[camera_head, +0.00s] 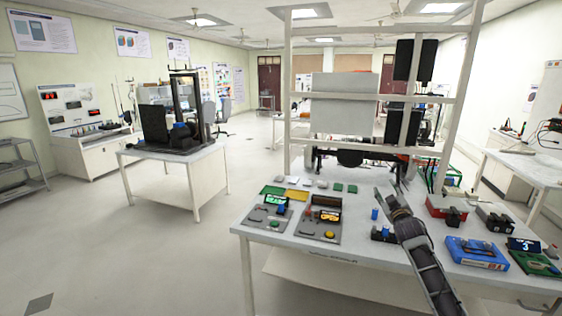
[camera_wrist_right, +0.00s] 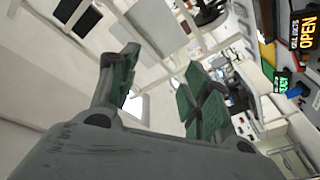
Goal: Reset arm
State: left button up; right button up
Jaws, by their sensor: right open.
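My right gripper (camera_head: 388,197) reaches in from the lower right of the head view, raised over the white table. Its fingers point up and away towards the white frame. In the right wrist view its two green-padded fingers (camera_wrist_right: 158,85) are spread apart with nothing between them. My left gripper does not show in either view.
The white table (camera_head: 300,256) holds two grey panels with lit displays (camera_head: 268,212) and (camera_head: 322,220), a blue tray (camera_head: 476,254), a red box (camera_head: 446,206) and a green board (camera_head: 533,262). A white frame (camera_head: 373,97) rises behind. Open floor lies to the left.

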jog(key=s+a+f+m+g, duration=0.1)
jog(key=s+f, duration=0.1)
jog(key=f, duration=0.8)
jog(key=s+a+f+m+g, duration=0.1)
jog(key=s+f+g, duration=0.1)
jog(key=f, duration=0.8)
jog(key=s+a+f+m+g+y, duration=0.1)
jog(key=s+f, duration=0.2)
jog(key=f, duration=0.8)
jog(key=shift+g, duration=0.4)
jog(key=s+a+f+g, duration=0.2)
jog(key=s+f+g, duration=0.1)
jog(key=s+f, duration=1.25)
jog(key=s+a+f+g, duration=0.3)
jog(key=s+f, duration=0.9)
jog(key=f, duration=0.6)
jog(key=s+a+f+g, duration=0.2)
jog(key=s+f, duration=0.3)
jog(key=s, duration=0.9)
jog(key=s+a+f+g, duration=0.2)
jog(key=s+f, duration=0.3)
jog(key=s, duration=0.9)
jog(key=s+a+f+g+y, duration=0.1)
jog(key=s+f+g, duration=0.2)
jog(key=s, duration=1.1)
notch_tip(320, 180, down, 3)
jog(key=shift+s+a+r+m, duration=0.1)
jog(key=shift+s+a+m, duration=0.3)
